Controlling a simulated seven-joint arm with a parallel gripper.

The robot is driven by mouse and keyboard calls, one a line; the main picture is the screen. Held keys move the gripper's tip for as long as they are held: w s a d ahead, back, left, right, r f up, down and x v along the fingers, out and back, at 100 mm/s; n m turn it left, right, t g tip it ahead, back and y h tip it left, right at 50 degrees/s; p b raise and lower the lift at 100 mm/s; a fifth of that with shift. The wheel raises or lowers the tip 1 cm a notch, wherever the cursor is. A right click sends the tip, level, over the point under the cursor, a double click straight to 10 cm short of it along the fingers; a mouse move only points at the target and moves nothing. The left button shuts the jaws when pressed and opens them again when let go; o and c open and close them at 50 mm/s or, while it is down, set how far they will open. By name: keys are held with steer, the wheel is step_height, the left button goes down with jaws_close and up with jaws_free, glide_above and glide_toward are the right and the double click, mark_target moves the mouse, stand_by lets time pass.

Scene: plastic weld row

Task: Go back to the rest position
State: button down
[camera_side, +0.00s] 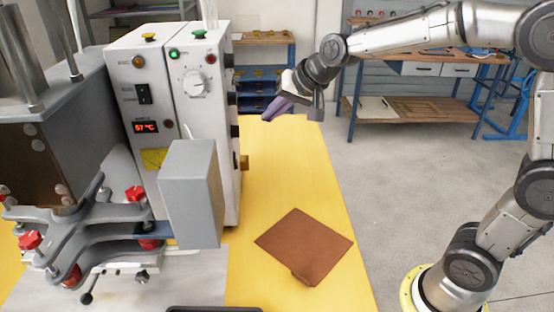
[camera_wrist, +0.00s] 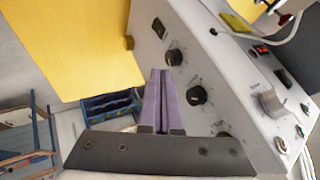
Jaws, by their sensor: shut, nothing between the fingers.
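My gripper (camera_side: 277,108) is in the side view at the far end of the yellow table, to the right of the welding machine and raised above the table. Its purple fingers (camera_wrist: 160,98) show in the wrist view, pressed together with nothing between them. In the wrist view the fingers lie in front of the machine's light panel (camera_wrist: 205,60) with dark knobs. I cannot tell how close they are to it.
The grey welding machine (camera_side: 208,150) with red clamp knobs stands on the left. A brown sheet (camera_side: 305,243) lies on the yellow table (camera_side: 270,180). A blue bin rack (camera_side: 262,82) and a wooden workbench (camera_side: 420,107) stand behind. The floor (camera_side: 400,190) right of the table is open.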

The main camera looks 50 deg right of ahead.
steer(key=s+r+n+t, duration=0.1)
steer(key=s+r, duration=0.4)
steer(key=s, duration=0.3)
steer(key=s+f+n+g, duration=0.2)
steer(key=s+f+n, duration=0.1)
steer(key=s, duration=0.8)
steer(key=s+f+n+g, duration=0.1)
steer(key=s+f+n, duration=0.2)
steer(key=s, duration=0.8)
step_height(320, 180, down, 3)
steer(key=shift+s+d+r+g+h, duration=0.15)
steer(key=shift+d+g+h, duration=0.1)
steer(key=shift+g+h, duration=0.15)
